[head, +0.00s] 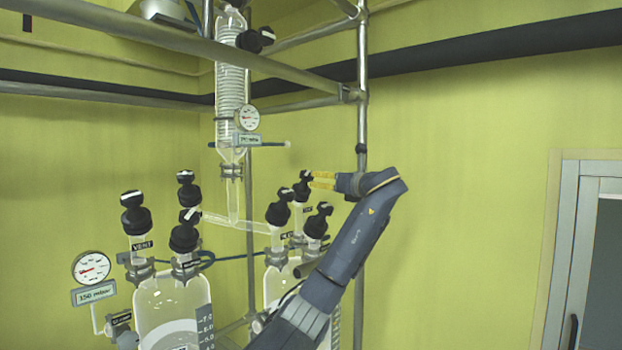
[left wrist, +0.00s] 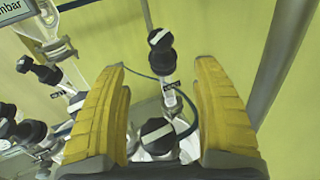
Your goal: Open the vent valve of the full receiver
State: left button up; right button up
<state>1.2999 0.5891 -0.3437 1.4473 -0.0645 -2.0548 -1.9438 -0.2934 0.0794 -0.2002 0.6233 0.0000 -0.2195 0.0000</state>
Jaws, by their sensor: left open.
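Two glass receivers stand side by side. The left receiver (head: 165,303) has black valve knobs with white stripes; one valve (head: 136,212) stands above a VENT label (head: 142,245). The right receiver (head: 276,285) is partly hidden behind my arm and carries several similar knobs, the back one (head: 302,188) beside my fingers. I cannot tell which receiver is full. My left gripper (head: 322,180) is open, its yellow fingers pointing left. In the left wrist view, a labelled valve knob (left wrist: 160,40) lies beyond the gap between the fingertips and another knob (left wrist: 158,137) shows lower between the fingers. No grip shows.
A metal frame with an upright pole (head: 362,90) rises behind my gripper. A coiled glass condenser (head: 230,95) with a gauge hangs above. A 150 mbar gauge (head: 91,267) stands at the left. The wall to the right is clear up to a door (head: 565,250).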

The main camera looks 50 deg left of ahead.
aim_at(310, 177)
pick_arm(q)
jog(key=x, duration=1.4)
jog(key=shift+a, duration=0.15)
jog(key=c, duration=1.3)
